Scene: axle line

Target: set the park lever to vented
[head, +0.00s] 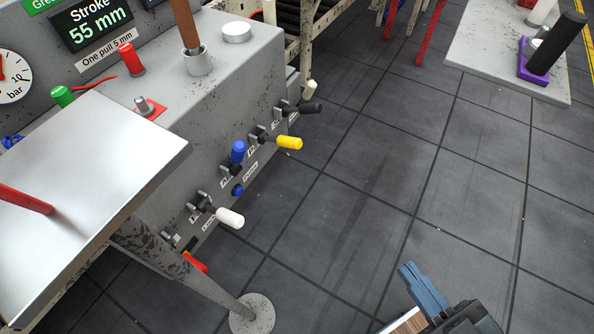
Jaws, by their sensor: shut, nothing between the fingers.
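The grey console's front face carries several levers in a row. A white-handled lever (230,218) sticks out at the lower left, and a blue-handled lever (238,151) points up. A yellow-handled lever (289,142) and a black-handled lever (310,107) stick out to the right. The small labels beside them are too small to read, so I cannot tell which is the park lever. My gripper (411,270) is at the bottom right, over the floor, shut and empty. It is well apart from all the levers.
A red piece (195,263) lies low near the leg. A pale table (500,62) stands at upper right. The tiled floor between is clear.

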